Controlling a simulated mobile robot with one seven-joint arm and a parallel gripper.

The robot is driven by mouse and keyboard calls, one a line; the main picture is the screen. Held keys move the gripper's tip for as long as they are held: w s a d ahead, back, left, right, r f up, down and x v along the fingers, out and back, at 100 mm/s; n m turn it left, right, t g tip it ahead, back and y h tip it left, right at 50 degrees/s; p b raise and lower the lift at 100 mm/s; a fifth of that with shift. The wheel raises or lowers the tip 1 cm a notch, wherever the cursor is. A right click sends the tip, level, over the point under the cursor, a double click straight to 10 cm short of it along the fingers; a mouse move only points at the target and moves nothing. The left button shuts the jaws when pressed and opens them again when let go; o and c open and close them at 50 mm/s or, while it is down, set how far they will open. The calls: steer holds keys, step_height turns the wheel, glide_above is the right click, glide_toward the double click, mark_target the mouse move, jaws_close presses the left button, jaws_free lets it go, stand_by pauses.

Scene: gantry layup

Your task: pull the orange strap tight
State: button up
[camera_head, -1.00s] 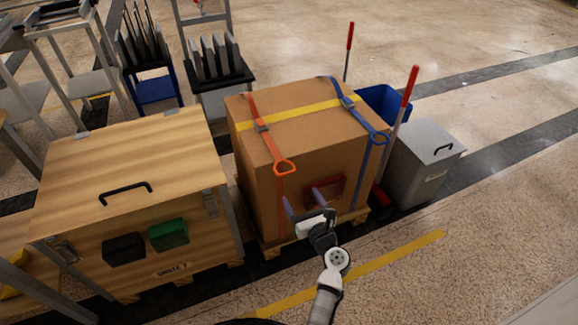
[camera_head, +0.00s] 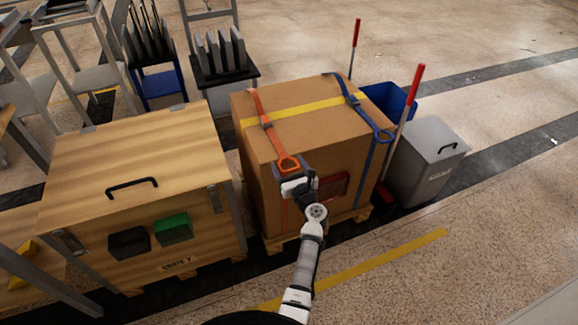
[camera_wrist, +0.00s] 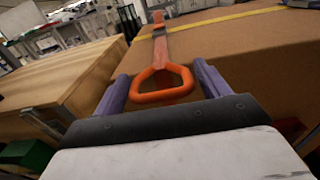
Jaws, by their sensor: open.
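The orange strap (camera_head: 259,105) runs over the left part of the cardboard box (camera_head: 300,138) and through a dark buckle (camera_head: 266,122). Its orange pull loop (camera_head: 288,163) hangs at the box's top front edge. In the wrist view the loop (camera_wrist: 162,97) lies between my two purple fingers, and the strap (camera_wrist: 160,45) leads away behind it. My gripper (camera_head: 290,174) is open at the loop, with a finger on each side of it. In the wrist view my gripper (camera_wrist: 160,85) shows gaps between the loop and both fingers.
A blue strap (camera_head: 362,115) with its own loop is on the box's right side, and a yellow band (camera_head: 305,108) crosses the top. A wooden crate (camera_head: 140,155) stands close on the left. A grey bin (camera_head: 430,160) and red-handled poles (camera_head: 412,90) stand on the right.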

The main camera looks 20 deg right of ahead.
steer(key=c, duration=1.1)
steer(key=s+p, duration=0.2)
steer(key=s, duration=0.6)
steer(key=shift+s+d+f, duration=0.1)
steer(key=shift+d, duration=0.05)
steer(key=shift+c, duration=0.2)
steer(key=o, duration=1.1)
steer(key=shift+o, duration=0.2)
steer(key=shift+s, duration=0.15)
